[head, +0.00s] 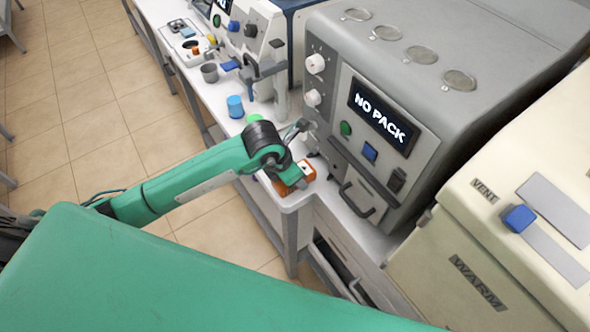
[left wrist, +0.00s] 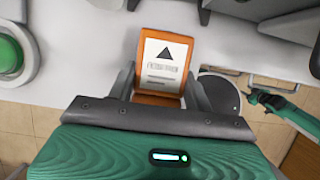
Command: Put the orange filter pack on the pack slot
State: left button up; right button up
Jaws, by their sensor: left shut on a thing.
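The orange filter pack (head: 283,187) is at the corner of the white bench, partly hidden by my left gripper (head: 299,179) in the head view. In the left wrist view the pack (left wrist: 165,62) shows a white label with a black triangle, between the two fingers of my left gripper (left wrist: 163,90), which is shut on it. I cannot tell whether the pack touches the bench. The grey machine with the "NO PACK" screen (head: 383,117) stands just right of the gripper. I cannot make out the pack slot clearly.
A blue container (head: 235,107) and a green round item (head: 254,119) stand on the bench beyond my arm. A grey cup (head: 209,72) is farther back. A cream cabinet marked "WARM" (head: 500,240) stands at the right. The machine's handle (head: 358,200) juts out near the gripper.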

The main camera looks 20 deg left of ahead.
pick_arm(q)
jog(key=shift+w+d, duration=0.1)
jog(key=shift+f, duration=0.1)
pick_arm(e)
jog(key=shift+r, duration=0.3)
pick_arm(q)
jog(key=shift+f, duration=0.1)
pick_arm(e)
jog(key=shift+f, duration=0.1)
pick_arm(q)
jog(key=o, duration=1.1)
jog(key=shift+c, duration=0.2)
jog(key=shift+r, duration=0.2)
jog(key=b+v, duration=0.3)
jog(key=v, duration=0.7)
jog(key=shift+r, duration=0.2)
jog(key=shift+v, duration=0.8)
pick_arm(e)
jog(key=shift+f, duration=1.55)
pick_arm(q)
jog(key=shift+f, duration=0.15)
